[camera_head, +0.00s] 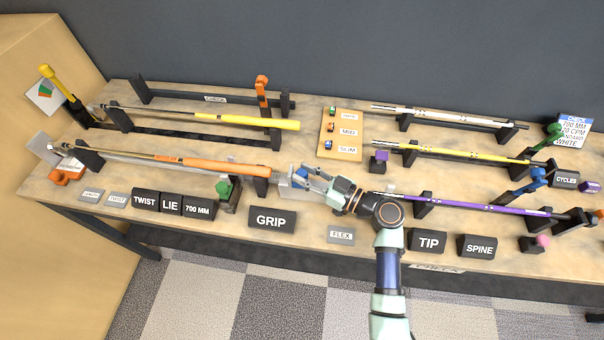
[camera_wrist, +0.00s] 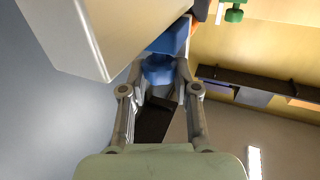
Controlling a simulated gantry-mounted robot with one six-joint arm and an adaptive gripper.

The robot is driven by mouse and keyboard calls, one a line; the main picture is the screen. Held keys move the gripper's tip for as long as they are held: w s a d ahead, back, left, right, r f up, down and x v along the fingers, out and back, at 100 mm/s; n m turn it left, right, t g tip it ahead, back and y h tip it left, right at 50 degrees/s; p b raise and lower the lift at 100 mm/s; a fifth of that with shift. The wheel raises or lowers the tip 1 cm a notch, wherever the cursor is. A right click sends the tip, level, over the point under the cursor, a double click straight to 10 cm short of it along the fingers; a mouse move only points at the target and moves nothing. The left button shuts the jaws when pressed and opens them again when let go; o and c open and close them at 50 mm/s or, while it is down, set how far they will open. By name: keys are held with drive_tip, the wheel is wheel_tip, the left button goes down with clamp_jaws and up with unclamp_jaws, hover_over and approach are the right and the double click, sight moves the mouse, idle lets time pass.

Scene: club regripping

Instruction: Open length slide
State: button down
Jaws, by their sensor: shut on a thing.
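My gripper (camera_head: 312,180) is at the right end of the rack that carries the orange-gripped club (camera_head: 210,164). Its fingers are closed on a blue knob (camera_head: 301,172). In the wrist view the blue knob (camera_wrist: 158,69) sits between the two fingertips, with a blue block (camera_wrist: 173,38) just beyond it. A pale grey plate (camera_head: 284,189) stands beside the knob, by the club's butt end. I cannot tell from the pictures how far the slide stands open. The fingers partly hide the knob.
A GRIP block (camera_head: 272,219) and a FLEX plate (camera_head: 341,236) lie in front. A green knob (camera_head: 223,188) stands to the left. The MID/SLIM board (camera_head: 341,134) is behind my gripper.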

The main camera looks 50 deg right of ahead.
drive_tip(key=c, duration=0.8)
unclamp_jaws()
drive_tip(key=shift+c, duration=0.2)
drive_tip(key=s+d, duration=0.1)
drive_tip(key=s, duration=0.6)
drive_tip(key=shift+s, duration=0.2)
